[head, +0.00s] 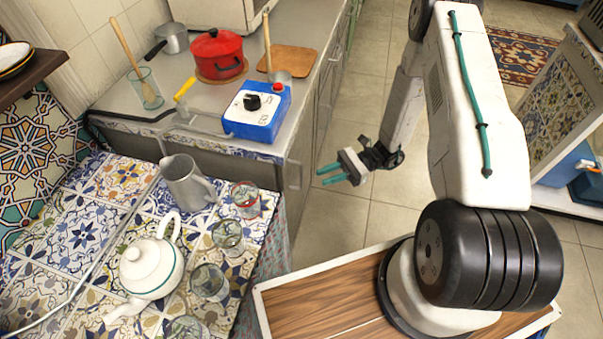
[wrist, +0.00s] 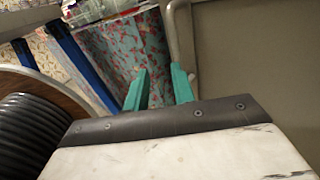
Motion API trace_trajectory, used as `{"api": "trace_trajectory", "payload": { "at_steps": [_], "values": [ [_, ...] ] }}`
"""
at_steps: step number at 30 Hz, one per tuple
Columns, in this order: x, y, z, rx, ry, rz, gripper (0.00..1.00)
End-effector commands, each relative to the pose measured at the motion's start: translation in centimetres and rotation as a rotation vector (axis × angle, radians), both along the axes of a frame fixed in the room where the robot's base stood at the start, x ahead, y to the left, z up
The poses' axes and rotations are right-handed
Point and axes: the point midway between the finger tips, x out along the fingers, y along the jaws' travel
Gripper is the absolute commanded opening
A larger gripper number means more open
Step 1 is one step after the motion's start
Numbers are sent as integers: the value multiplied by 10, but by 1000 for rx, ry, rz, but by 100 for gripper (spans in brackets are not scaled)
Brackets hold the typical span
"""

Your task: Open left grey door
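The grey cabinet front (head: 297,168) runs along the counter's right side in the head view. The nearest grey door there is seen steeply from the side and looks shut. In the wrist view, a large flat grey panel (wrist: 250,60) fills the right. A lighter grey upright bar (wrist: 179,35) with a rounded top runs along its left edge; I cannot tell if it is a handle or frame. My gripper (head: 328,173) is to the right of the cabinet front, pointing toward it. Its teal fingers (wrist: 158,88) are apart, with nothing clearly held. Contact with the bar cannot be told.
A tiled table (head: 110,190) with a white teapot (head: 152,268), a grey jug (head: 188,183) and several glasses stands at front left. The tiled floor (head: 375,225) around my gripper is clear.

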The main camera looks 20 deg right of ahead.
Motion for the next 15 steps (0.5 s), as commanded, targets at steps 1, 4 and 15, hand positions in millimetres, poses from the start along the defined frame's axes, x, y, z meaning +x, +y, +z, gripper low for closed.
{"api": "trace_trajectory", "payload": {
  "at_steps": [1, 4, 15],
  "values": [
    [14, -3, 3, 2, -19, -34, 25],
    [23, 0, 7, 17, -23, -67, 25],
    [21, 53, 9, 22, -22, -64, 25]
  ]
}}
